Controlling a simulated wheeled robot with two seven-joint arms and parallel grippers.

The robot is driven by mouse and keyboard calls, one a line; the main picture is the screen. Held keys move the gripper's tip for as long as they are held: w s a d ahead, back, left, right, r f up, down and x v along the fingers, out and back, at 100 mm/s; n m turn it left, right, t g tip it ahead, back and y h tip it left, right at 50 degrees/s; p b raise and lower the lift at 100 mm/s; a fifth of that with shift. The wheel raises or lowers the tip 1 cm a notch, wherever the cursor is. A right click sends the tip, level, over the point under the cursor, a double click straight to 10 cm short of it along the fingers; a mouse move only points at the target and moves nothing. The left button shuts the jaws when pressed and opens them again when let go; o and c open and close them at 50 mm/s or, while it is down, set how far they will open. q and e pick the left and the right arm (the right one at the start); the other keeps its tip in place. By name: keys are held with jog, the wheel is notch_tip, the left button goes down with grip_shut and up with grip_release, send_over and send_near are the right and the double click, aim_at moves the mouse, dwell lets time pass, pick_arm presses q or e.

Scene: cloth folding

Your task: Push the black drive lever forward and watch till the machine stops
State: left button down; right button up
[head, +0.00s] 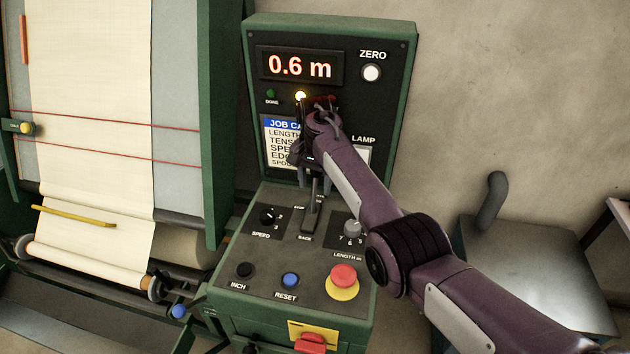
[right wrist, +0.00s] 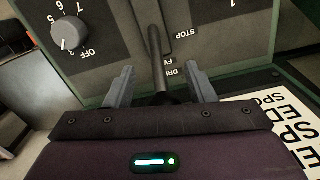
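The black drive lever (right wrist: 157,50) stands up from its slot on the console; its shaft also shows in the head view (head: 315,187). My right gripper (head: 306,170) is at the lever's upper end. In the right wrist view its two fingers (right wrist: 160,78) are apart, one on each side of the lever, with a gap on both sides. The lever's top is partly hidden by my gripper. My left gripper is not in view.
The console has a speed knob (head: 268,215), a length knob (head: 352,228), a black inch button (head: 244,270), a blue reset button (head: 290,280) and a red mushroom button (head: 343,275). Cream cloth (head: 95,110) hangs on the green-framed machine at left. A job card (head: 281,135) is partly hidden.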

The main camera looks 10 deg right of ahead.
aim_at(315, 182)
jog(key=shift+r+b, duration=1.2)
jog(key=shift+r, duration=2.7)
